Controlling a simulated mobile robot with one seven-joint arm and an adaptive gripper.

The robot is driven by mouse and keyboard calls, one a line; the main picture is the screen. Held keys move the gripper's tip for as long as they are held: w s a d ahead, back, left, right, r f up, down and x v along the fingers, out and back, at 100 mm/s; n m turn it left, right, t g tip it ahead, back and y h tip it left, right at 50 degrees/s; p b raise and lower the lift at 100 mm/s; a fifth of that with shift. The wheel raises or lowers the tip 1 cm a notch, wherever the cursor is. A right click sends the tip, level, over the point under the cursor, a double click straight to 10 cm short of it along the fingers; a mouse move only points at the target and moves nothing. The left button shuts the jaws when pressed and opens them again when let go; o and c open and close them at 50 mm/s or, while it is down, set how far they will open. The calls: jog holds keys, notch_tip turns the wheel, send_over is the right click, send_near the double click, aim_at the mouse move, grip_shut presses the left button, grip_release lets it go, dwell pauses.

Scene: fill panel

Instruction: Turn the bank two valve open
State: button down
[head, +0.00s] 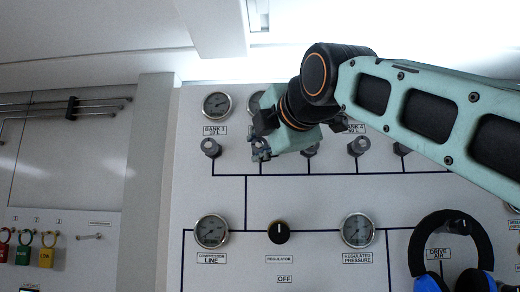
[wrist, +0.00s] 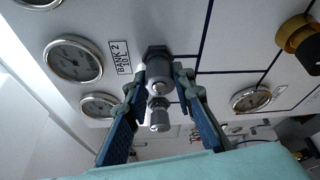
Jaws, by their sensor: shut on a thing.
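The bank two valve (wrist: 159,72) is a grey knob on the white panel, beside the "BANK 2" label (wrist: 121,57) in the wrist view. My gripper (wrist: 161,80) has its blue-padded fingers on both sides of this knob and is shut on it. In the head view my gripper (head: 262,150) is at the upper valve row, and it hides the bank two valve. I cannot tell from the knob how far it is turned.
The bank one valve (head: 210,147) is just left of my gripper; the bank four valve (head: 359,146) is to the right. Below are the compressor line gauge (head: 211,231), regulator knob (head: 279,232) and regulated pressure gauge (head: 358,230). Blue-and-black headphones (head: 483,240) hang at lower right.

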jog(key=n+g+h, duration=0.1)
jog(key=n, duration=0.2)
jog(key=shift+w+n, duration=0.1)
jog(key=shift+n, duration=0.3)
jog(key=shift+d+n+g+h, duration=0.1)
jog(key=shift+n+g+h, duration=0.75)
jog(key=shift+n, duration=0.65)
jog(key=c, duration=1.6)
grip_release()
jog(key=v, duration=0.7)
jog(key=shift+s, duration=0.4)
jog(key=shift+w, duration=0.1)
